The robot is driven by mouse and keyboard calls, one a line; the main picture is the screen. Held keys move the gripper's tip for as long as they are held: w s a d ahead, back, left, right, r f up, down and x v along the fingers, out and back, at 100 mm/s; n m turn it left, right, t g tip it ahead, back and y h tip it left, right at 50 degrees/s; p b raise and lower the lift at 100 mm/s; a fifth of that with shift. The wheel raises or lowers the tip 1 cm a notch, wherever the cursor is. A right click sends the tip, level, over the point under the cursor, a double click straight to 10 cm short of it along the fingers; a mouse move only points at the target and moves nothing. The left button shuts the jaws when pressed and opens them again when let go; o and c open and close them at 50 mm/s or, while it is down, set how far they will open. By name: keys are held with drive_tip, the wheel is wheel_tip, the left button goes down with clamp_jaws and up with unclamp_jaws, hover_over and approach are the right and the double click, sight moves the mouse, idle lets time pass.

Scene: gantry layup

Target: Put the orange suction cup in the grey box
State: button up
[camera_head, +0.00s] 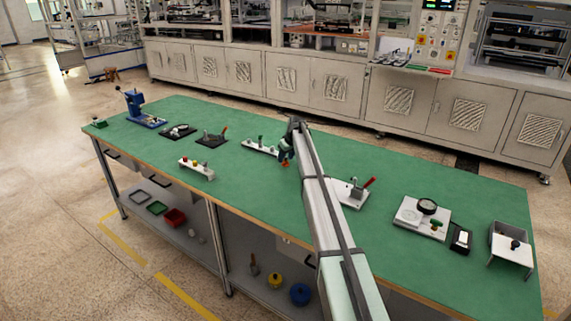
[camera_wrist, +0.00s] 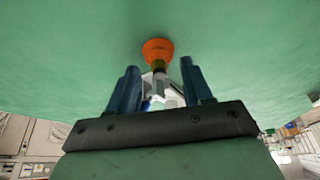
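The orange suction cup (camera_wrist: 157,49) shows in the wrist view just beyond the fingertips, over or on the green table top. A brass-coloured fitting (camera_wrist: 158,66) and a pale stem continue from it into the space between the fingers. My gripper (camera_wrist: 162,68) has its blue fingers apart, one on each side of the stem, with visible gaps. In the head view my gripper (camera_head: 287,152) is low over the table at the right end of a white rack, with a small orange patch at the cup (camera_head: 284,162). The grey box (camera_head: 510,248) stands open-topped at the table's right end.
The white rack (camera_head: 258,147) holds several small upright parts. A white plate with a red-handled part (camera_head: 351,193) lies right of my arm. A scale-like device (camera_head: 421,216) and a dark meter (camera_head: 461,239) stand before the box. Bare table lies between these groups.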

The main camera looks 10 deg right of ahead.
clamp_jaws()
drive_tip(key=shift+r, duration=0.1)
idle(0.3)
